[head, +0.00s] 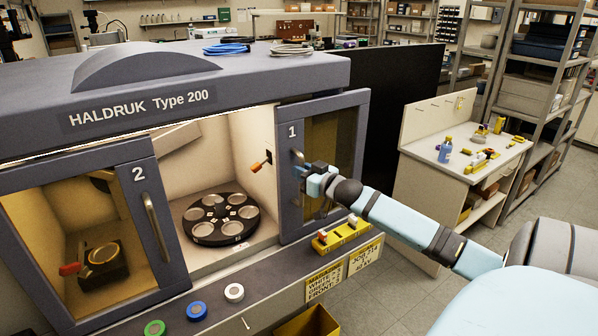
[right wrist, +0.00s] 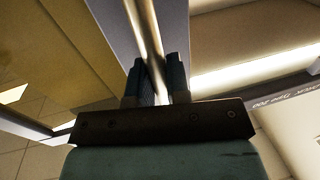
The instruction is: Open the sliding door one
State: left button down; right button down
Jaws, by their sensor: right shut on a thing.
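Sliding door one (head: 345,130), a grey frame with a tinted pane marked "1", stands at the right end of the HALDRUK Type 200 cabinet (head: 140,106). The middle bay is uncovered. My right gripper (head: 303,170) is at the door's left frame, shut on its upright metal handle (head: 297,157). In the right wrist view, the handle (right wrist: 148,35) runs between the two fingers of the gripper (right wrist: 156,80). The gripper hides part of the handle in the head view. Door two (head: 140,210), with its own handle (head: 156,227), covers the left bay. My left gripper is not in view.
A dark round carousel (head: 222,218) with several discs sits in the open bay. Green, blue and white buttons (head: 234,292) line the front ledge. A yellow block (head: 342,236) stands below door one. A workbench (head: 440,165) stands at right, with clear floor before it.

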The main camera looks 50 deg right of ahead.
jog(key=c, duration=1.1)
grip_release()
jog(key=shift+a, duration=0.1)
jog(key=s+b, duration=0.1)
jog(key=s, duration=1.2)
jog(key=shift+s+a+b, duration=0.25)
jog(key=shift+s+b, duration=0.05)
jog(key=shift+s, duration=0.05)
